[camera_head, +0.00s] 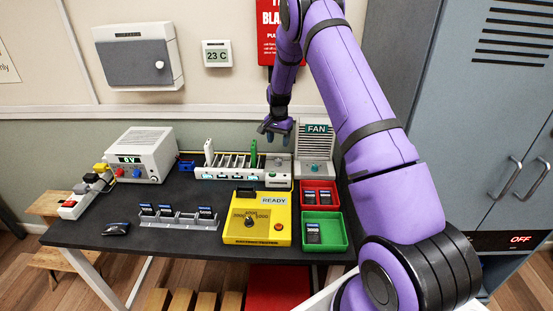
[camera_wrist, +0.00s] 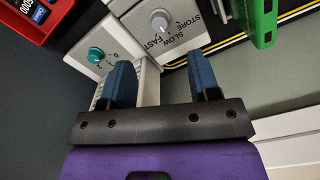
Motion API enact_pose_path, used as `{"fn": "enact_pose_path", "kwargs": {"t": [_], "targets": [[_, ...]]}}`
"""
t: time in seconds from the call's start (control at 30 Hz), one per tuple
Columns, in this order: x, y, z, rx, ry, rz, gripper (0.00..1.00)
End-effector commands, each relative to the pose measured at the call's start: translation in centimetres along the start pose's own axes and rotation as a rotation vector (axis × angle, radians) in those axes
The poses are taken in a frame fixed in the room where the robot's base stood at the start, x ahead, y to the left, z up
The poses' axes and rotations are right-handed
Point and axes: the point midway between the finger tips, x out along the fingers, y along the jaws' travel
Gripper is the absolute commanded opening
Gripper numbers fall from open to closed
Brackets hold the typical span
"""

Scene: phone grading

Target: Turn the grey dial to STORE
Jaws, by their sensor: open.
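The grey dial (camera_wrist: 160,20) is on a pale panel (camera_wrist: 172,48) in the wrist view, with STORE, SLOW and FAST printed around it. A light mark shows on the dial, but I cannot tell exactly which word it points to. The panel is at the right end of the white slotted rack (camera_head: 225,173) in the head view. My gripper (camera_head: 276,131) hangs above and behind that end of the rack. In the wrist view my gripper (camera_wrist: 161,62) has its two blue fingers apart with nothing held, and the dial lies beyond them, apart from both.
A fan unit (camera_head: 316,146) with a teal knob (camera_wrist: 95,54) stands close beside the panel. A green upright phone (camera_head: 254,152) stands in the rack. The yellow READY box (camera_head: 238,232), red tray (camera_head: 333,186) and green tray (camera_head: 342,226) lie in front.

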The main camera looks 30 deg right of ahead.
Motion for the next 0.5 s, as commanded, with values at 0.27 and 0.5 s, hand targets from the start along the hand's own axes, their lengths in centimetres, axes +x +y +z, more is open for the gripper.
{"fn": "enact_pose_path", "kwargs": {"t": [0.27,0.5], "targets": [[5.1,0.0,0.1,-0.001,-0.004,0.003,0.56],[8.2,0.0,0.1,-0.002,-0.002,0.001,0.56]]}}
